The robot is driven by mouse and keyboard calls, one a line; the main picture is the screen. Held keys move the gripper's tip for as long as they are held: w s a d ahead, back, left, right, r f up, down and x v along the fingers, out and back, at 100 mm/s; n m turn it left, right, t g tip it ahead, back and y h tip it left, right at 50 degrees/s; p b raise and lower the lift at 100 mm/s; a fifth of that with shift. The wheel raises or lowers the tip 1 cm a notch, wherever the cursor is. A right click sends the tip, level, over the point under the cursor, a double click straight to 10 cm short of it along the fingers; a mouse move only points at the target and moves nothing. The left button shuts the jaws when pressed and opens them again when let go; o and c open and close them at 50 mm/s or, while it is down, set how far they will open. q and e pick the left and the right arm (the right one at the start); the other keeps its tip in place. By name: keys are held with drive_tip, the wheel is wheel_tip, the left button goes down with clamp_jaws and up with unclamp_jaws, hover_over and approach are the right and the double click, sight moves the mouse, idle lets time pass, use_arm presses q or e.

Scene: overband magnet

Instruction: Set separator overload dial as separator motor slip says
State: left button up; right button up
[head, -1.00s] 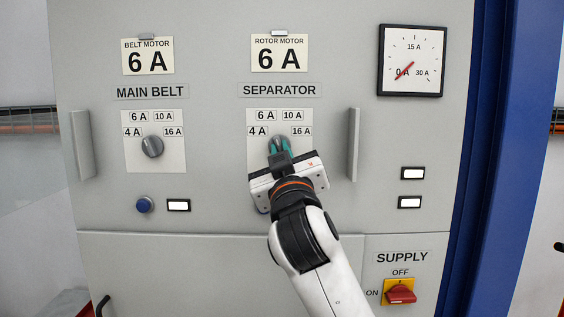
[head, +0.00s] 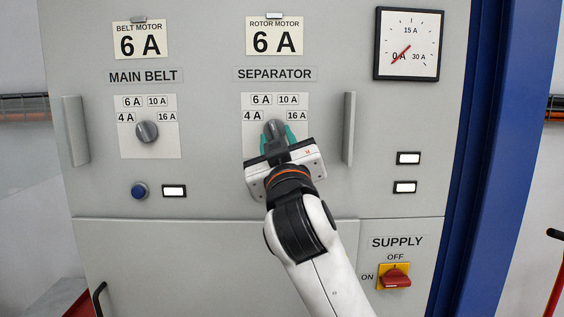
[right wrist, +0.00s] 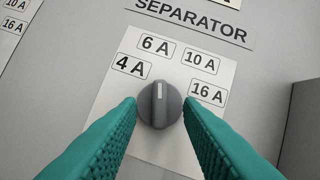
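The separator dial (right wrist: 160,104) is a grey round knob on a white plate (right wrist: 115,110) marked 4 A, 6 A, 10 A and 16 A. In the right wrist view its white mark points at the 6 A label. The slip (head: 274,36) above SEPARATOR reads ROTOR MOTOR 6 A. My right gripper (right wrist: 160,103) is open, its teal fingers on either side of the dial with narrow gaps. In the head view my right gripper (head: 277,138) covers the lower plate. My left gripper is not in view.
The MAIN BELT dial (head: 147,131) is at left under a BELT MOTOR 6 A slip (head: 140,40). Vertical handles (head: 349,128) (head: 76,131) flank the dials. A blue button (head: 139,190), a meter (head: 408,44) and a red SUPPLY switch (head: 396,278) are also on the cabinet.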

drive_tip(key=b+v, duration=0.3)
drive_tip(key=v, duration=0.8)
drive_tip(key=shift+f, duration=0.1)
